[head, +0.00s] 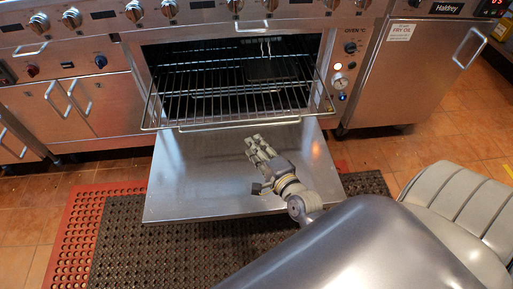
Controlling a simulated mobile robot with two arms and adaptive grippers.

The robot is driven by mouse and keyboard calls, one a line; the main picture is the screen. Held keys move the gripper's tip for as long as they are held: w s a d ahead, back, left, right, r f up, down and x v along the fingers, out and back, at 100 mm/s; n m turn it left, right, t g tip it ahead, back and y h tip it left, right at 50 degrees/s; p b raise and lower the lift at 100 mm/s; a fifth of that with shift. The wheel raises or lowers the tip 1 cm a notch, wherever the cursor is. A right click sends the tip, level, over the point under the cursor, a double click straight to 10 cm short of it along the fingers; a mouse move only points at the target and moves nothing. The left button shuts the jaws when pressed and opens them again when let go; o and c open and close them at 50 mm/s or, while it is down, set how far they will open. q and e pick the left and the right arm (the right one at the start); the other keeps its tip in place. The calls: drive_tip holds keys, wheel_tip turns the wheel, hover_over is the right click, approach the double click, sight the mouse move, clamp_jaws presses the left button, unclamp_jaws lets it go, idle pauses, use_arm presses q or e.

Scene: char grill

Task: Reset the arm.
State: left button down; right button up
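My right gripper (259,146) is above the lowered oven door (195,180), just in front of the pulled-out wire rack. Its grey fingers point toward the oven and lie close together. They are too small to tell whether they are open or shut, and I see no object in them. My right arm reaches in from the lower right, and much of it is hidden by a large silver part in front. My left gripper is not in view.
The wire rack (205,100) sticks out of the open oven above the door. A fryer cabinet (410,85) stands to the right, steel cabinet doors (110,100) to the left. A dark perforated mat (120,245) and a red mat (72,240) lie on the tiled floor.

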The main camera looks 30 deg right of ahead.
idle(0.3)
